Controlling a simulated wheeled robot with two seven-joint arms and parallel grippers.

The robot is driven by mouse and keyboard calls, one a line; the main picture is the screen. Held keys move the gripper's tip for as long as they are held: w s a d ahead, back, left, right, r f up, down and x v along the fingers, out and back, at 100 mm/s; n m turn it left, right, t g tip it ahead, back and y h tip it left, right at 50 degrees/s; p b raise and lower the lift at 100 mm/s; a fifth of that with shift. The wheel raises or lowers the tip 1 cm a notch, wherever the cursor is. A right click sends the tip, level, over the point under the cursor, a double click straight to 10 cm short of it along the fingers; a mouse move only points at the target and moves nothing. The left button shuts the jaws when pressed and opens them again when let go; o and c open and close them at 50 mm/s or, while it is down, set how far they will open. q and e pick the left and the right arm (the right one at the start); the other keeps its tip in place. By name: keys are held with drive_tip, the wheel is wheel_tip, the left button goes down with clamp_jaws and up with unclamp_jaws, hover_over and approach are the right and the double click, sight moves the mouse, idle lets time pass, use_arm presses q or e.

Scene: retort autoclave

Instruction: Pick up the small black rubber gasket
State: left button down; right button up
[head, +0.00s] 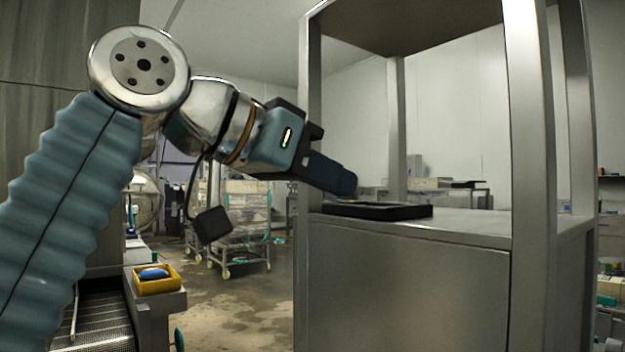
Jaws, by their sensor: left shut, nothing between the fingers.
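The black rubber gasket (392,212) looks like a flat, dark, rectangular piece. It lies on the steel shelf top (462,228) of a metal cabinet, near its front left edge. My left gripper (345,184) comes in from the left, pointing right and slightly down. Its dark blue fingers are shut with nothing between them. The fingertips are just above and behind the left part of the gasket; I cannot tell whether they touch it. My right gripper is not in view.
Steel posts (530,120) rise from the cabinet on several sides of the shelf and frame it. A yellow bin (157,284) with a blue item stands at lower left. Wheeled racks (247,225) stand further back. The floor between is open.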

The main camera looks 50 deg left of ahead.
use_arm(q)
drive_tip(key=w, duration=0.4)
drive_tip(key=w+d, duration=0.1)
drive_tip(key=w, duration=0.2)
drive_tip(key=shift+w+f+b, duration=0.3)
drive_tip(key=shift+f+b, duration=0.1)
drive_tip(key=shift+f, duration=0.45)
drive_tip(key=shift+s+a, duration=0.15)
drive_tip(key=shift+s, duration=0.8)
drive_tip(key=shift+s+a, duration=0.1)
drive_tip(key=shift+s, duration=0.8)
drive_tip(key=shift+r, duration=0.1)
